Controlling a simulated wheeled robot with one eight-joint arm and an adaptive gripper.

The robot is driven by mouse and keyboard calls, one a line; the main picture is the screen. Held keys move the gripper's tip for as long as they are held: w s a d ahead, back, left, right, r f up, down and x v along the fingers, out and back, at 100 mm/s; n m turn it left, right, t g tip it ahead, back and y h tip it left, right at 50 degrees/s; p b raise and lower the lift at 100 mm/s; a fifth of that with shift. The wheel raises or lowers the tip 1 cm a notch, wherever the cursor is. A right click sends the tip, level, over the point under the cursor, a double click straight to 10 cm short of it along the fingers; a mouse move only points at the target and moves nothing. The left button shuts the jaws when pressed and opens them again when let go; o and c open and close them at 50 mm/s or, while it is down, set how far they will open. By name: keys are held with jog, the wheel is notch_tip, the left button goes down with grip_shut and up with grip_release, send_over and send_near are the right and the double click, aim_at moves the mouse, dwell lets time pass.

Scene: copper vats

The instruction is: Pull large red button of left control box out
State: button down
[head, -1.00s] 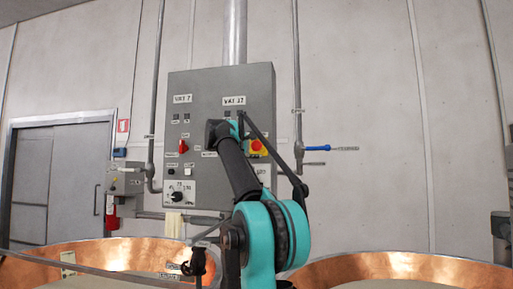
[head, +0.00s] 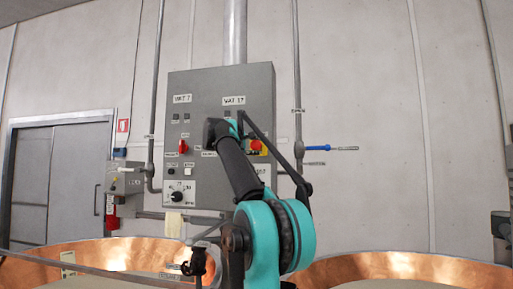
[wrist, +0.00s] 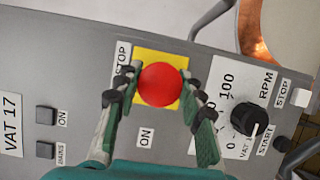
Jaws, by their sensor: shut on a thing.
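The large red button (wrist: 160,84) is round and sits on a yellow square plate (wrist: 144,61) beside STOP lettering in the wrist view. My gripper (wrist: 160,82) has one finger on each side of it and is shut on it. In the head view the button (head: 255,145) shows small on the right part of the grey control box (head: 225,92), partly covered by my arm. The box carries VAT 7 and VAT 17 labels. My fingers are hidden behind my arm there. I cannot tell how far out the button stands.
In the wrist view a black RPM knob (wrist: 249,119) and white START/STOP labels lie right of the button; two dark square buttons (wrist: 46,115) lie left. In the head view copper vats (head: 400,268) stand below, a smaller grey box (head: 125,179) hangs left, and a blue-handled valve (head: 318,148) sits right.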

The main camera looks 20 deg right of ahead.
jog(key=c, duration=0.9)
grip_release()
jog(key=shift+s+a, duration=0.1)
jog(key=shift+s, duration=0.05)
jog(key=v, duration=1.2)
jog(key=shift+f, duration=0.1)
jog(key=s+f+m+g+y, duration=0.1)
jog(key=s+f+g+y, duration=0.1)
jog(key=f, duration=1.2)
jog(key=s+f+m+g+y, duration=0.1)
jog(key=s+f+m+y, duration=0.15)
jog(key=f, duration=1.15)
jog(key=s+f+g+y, duration=0.2)
jog(key=s+f, duration=0.1)
jog(key=f, duration=1.1)
jog(key=s+a+f+m+y, duration=0.1)
jog(key=s+a+f+y, duration=0.1)
jog(key=s+f, duration=0.5)
jog(key=s+a+f+m+y, duration=0.1)
jog(key=s+a+f+y, duration=0.2)
jog(key=f, duration=1.2)
jog(key=s+a+f+m+y, duration=0.1)
jog(key=s+a+f+y, duration=0.2)
jog(key=s+f, duration=0.8)
jog(key=shift+s+a+f+g+y, duration=0.1)
jog(key=shift+s+a+g+y, duration=0.1)
jog(key=shift+s+a, duration=0.35)
jog(key=shift+s+a+f+g+y, duration=0.1)
jog(key=shift+s+a+g, duration=0.1)
jog(key=shift+s+a, duration=0.35)
